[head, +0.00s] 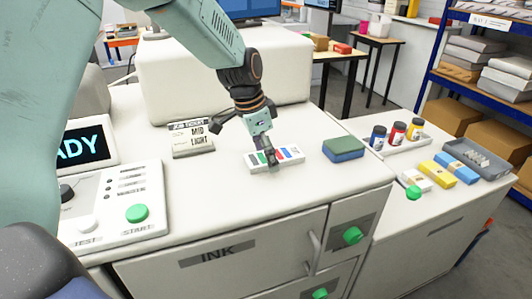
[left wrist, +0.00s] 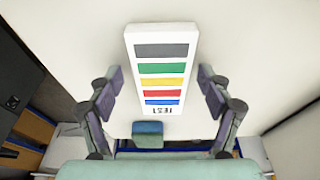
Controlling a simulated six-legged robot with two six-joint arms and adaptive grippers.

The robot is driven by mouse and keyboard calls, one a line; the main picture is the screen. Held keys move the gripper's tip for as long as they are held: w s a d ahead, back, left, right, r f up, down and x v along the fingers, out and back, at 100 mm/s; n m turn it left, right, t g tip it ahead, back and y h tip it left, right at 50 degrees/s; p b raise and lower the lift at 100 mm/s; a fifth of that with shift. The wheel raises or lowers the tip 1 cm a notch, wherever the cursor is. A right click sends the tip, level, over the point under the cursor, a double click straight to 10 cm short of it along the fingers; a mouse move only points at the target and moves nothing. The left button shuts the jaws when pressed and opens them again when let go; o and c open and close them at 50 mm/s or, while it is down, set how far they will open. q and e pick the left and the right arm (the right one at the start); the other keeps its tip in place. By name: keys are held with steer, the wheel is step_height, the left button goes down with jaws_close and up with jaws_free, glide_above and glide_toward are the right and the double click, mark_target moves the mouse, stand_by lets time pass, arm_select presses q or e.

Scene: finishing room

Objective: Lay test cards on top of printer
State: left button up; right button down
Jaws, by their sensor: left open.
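The test cards (head: 291,153) are a white slab with grey, green, yellow, red and blue bars. They lie flat on the white top of the printer (head: 220,215). My left gripper (head: 268,160) is over the cards, and its fingers hide part of them in the head view. In the left wrist view my left gripper (left wrist: 160,92) is open, with one finger on each side of the cards (left wrist: 161,70) and gaps between. The word TEST shows at the near end of the cards. My right gripper is not in view.
A green and blue block (head: 343,149) lies right of the cards. A job ticket (head: 190,139) stands behind left. A control panel (head: 120,205) with a green button is at left. Ink bottles (head: 397,134) stand on the right-hand cabinet. The front of the printer top is clear.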

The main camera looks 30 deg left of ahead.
arm_select(q)
steer(key=shift+w, duration=0.15)
steer(key=shift+d+r, duration=0.1)
steer(key=shift+r, duration=0.15)
steer(key=v, duration=1.1)
steer(key=shift+r, duration=0.3)
steer(key=shift+c, duration=0.2)
